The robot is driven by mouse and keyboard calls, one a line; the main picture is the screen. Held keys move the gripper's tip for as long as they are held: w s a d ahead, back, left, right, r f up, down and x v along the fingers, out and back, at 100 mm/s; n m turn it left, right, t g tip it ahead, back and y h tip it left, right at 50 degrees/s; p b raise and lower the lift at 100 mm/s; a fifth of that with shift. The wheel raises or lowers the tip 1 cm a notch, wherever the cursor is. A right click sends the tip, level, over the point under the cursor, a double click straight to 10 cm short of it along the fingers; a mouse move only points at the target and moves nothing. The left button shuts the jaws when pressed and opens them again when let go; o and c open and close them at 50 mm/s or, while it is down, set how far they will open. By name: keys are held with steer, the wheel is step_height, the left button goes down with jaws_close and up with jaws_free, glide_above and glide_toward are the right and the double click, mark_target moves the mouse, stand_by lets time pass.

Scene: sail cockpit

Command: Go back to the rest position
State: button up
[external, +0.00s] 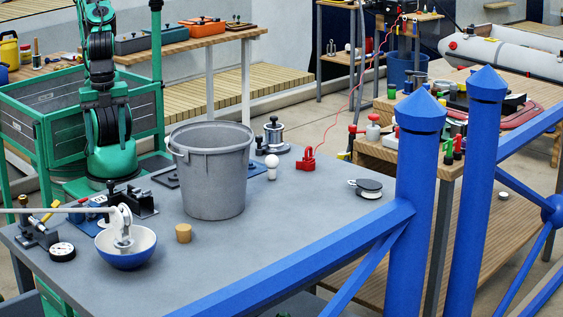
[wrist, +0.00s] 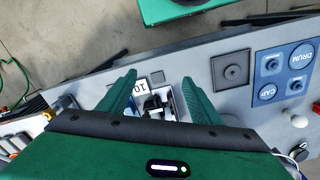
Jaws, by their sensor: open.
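My gripper (wrist: 159,78) shows in the wrist view with its two dark green fingers spread wide. It is open. A small black fitting (wrist: 153,105) and a white label marked 10 (wrist: 150,85) show between the fingers. I cannot tell how far below the fingers they lie. In the external view my green arm hangs folded at the left, at the back edge of the grey table (external: 300,235). My fingertips cannot be made out there. The table also shows in the wrist view (wrist: 190,62).
A grey bucket (external: 212,175) stands on the table, near a blue bowl (external: 127,260) holding a white fitting, a cork (external: 183,233) and a black dial (external: 62,251). Blue pads (wrist: 285,70) and a dark square plate (wrist: 231,69) lie right of the fingers. Blue posts (external: 415,180) rise at right.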

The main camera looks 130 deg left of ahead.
steer(key=s+f, duration=0.1)
steer(key=s+a+m, duration=0.1)
steer(key=shift+s+f+m, duration=0.3)
steer(key=shift+s+f, duration=0.05)
